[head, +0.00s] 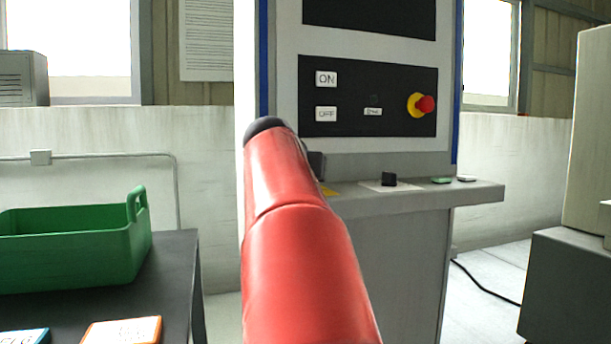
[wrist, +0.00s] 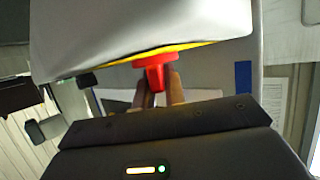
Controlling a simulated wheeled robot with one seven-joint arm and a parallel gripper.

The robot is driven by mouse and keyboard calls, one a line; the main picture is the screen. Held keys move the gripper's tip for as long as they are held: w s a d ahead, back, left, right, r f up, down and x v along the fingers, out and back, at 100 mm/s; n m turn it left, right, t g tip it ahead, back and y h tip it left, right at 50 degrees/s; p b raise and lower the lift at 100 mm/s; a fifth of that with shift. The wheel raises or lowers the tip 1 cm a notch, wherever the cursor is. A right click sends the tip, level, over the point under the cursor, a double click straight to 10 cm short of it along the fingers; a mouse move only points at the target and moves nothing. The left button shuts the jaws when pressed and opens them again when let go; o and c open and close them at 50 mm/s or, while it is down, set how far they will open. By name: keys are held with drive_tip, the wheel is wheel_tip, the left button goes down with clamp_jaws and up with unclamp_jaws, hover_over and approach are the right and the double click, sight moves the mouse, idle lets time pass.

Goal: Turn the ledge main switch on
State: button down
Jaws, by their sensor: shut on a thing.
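The ledge main switch shows in the wrist view as a red handle (wrist: 154,66) on a yellow plate (wrist: 190,47). My gripper (wrist: 157,88) has its two fingers on either side of the handle's grip and is shut on it. In the head view my red arm covers the switch, and only a yellow corner of its plate (head: 329,191) shows on the ledge (head: 470,193). The on or off position of the handle cannot be read.
The machine panel (head: 368,96) above the ledge has ON and OFF buttons and a red emergency stop (head: 425,105). A black knob (head: 389,179) and a green piece (head: 442,180) sit further right on the ledge. A green crate (head: 75,245) stands on the dark table at left.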

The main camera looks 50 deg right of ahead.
drive_tip(key=m+g+h, duration=0.1)
drive_tip(key=m+g, duration=0.2)
drive_tip(key=shift+w, duration=0.2)
drive_tip(key=m+g+p, duration=0.1)
drive_tip(key=g, duration=0.1)
drive_tip(key=m+g+p, duration=0.1)
drive_tip(key=m+g, duration=0.1)
drive_tip(key=shift+r+m+g+h, duration=0.2)
drive_tip(key=shift+m+g+h, duration=0.1)
drive_tip(key=m+g+p, duration=0.2)
drive_tip(key=m+g, duration=0.1)
drive_tip(key=shift+f+y, duration=0.1)
drive_tip(key=shift+y, duration=0.3)
drive_tip(key=shift+s+f+m+g+y+p, duration=0.1)
drive_tip(key=shift+m+g+y+p, duration=0.35)
drive_tip(key=shift+m+g, duration=0.5)
drive_tip(key=shift+s+g, duration=0.1)
drive_tip(key=shift+g, duration=0.15)
drive_tip(key=c, duration=1.5)
unclamp_jaws()
drive_tip(key=shift+o, duration=0.2)
drive_tip(key=shift+f, duration=0.1)
